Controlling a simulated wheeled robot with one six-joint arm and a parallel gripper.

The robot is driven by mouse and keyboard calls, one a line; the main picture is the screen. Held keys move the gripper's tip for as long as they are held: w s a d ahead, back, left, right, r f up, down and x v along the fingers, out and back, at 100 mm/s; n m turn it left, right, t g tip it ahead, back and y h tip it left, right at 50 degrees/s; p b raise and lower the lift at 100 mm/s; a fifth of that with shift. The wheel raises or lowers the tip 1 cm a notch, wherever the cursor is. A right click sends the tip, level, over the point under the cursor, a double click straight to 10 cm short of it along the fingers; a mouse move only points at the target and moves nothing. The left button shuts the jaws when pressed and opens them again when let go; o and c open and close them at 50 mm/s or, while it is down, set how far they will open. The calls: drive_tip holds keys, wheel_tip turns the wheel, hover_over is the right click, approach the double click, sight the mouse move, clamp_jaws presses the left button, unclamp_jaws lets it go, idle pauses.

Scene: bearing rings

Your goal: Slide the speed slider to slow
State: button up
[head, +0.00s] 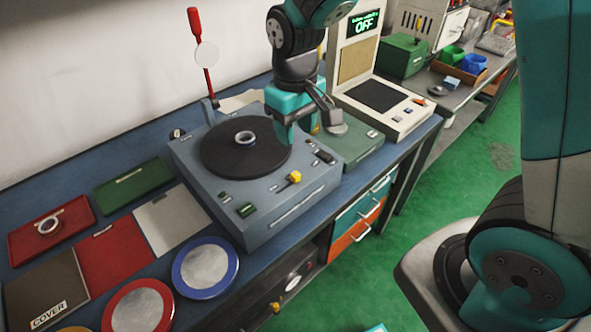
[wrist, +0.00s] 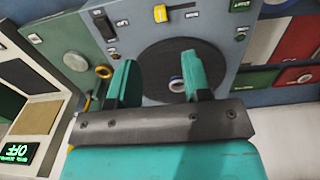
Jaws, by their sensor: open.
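A grey machine (head: 230,190) with a black round turntable (head: 222,160) stands on the blue bench. A yellow slider knob (head: 295,177) sits on its top panel near the front edge. The knob also shows at the top of the wrist view (wrist: 160,13), with a short slot to its right. Its labels are too small to read. My gripper (head: 300,132) is open and empty over the machine's far right side, apart from the knob. In the wrist view its two teal fingers (wrist: 158,72) are spread, with the turntable beyond them.
A ring (head: 245,138) sits at the turntable's centre. A black switch (head: 320,154) and green buttons (head: 247,209) share the panel. A red-handled lever (head: 203,70) stands behind. A console reading OFF (head: 366,22) stands right. Trays and round plates (head: 205,266) lie left and in front.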

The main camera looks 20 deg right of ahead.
sight(296, 174)
wheel_tip(296, 174, down, 12)
drive_tip(key=shift+f, duration=0.1)
drive_tip(key=shift+c, duration=0.4)
clamp_jaws()
